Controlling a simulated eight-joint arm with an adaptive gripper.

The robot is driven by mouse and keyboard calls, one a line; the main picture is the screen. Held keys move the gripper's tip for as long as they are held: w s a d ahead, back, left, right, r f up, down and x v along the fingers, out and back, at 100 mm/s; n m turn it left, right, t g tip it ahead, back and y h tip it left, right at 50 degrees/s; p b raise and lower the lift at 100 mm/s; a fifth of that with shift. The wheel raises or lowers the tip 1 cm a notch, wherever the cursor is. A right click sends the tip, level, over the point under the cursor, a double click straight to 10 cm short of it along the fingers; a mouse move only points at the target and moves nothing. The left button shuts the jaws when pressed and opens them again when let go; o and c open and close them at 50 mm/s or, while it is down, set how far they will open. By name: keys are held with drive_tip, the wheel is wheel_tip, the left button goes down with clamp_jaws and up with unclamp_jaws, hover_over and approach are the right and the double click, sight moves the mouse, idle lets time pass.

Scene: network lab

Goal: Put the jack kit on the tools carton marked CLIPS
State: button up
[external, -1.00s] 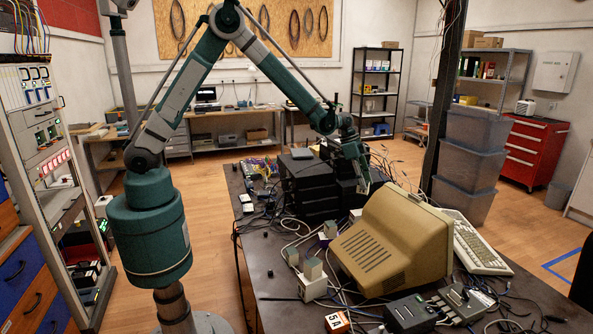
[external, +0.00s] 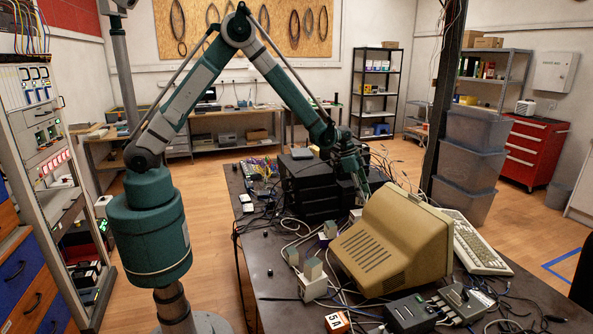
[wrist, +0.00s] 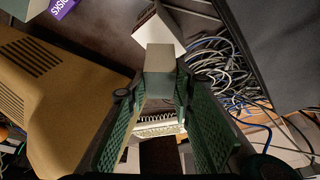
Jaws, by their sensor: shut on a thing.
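My gripper (external: 363,194) is over the far side of the bench, behind the beige monitor. In the wrist view its green pads (wrist: 160,95) are shut on a small plain grey block, which I take to be the jack kit (wrist: 160,62). A white carton (wrist: 152,30) shows just beyond the block; I cannot tell whether they touch. A white carton (external: 355,214) also shows below my gripper in the external view. I cannot read CLIPS on any carton. Another carton (wrist: 62,9) at the upper left has a purple label, partly cut off.
The beige monitor (external: 390,245) stands close to my gripper. Black stacked equipment (external: 308,188) is on its left side. Tangled cables (wrist: 222,75) lie right of the white carton. More white cartons with grey blocks (external: 313,285) stand nearer the front.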

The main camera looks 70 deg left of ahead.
drive_tip(key=shift+f, duration=0.1)
drive_tip(key=shift+f, duration=1.8)
drive_tip(key=shift+f, duration=0.15)
drive_tip(key=o, duration=0.9)
drive_tip(key=shift+r, duration=0.2)
drive_tip(key=v, duration=1.2)
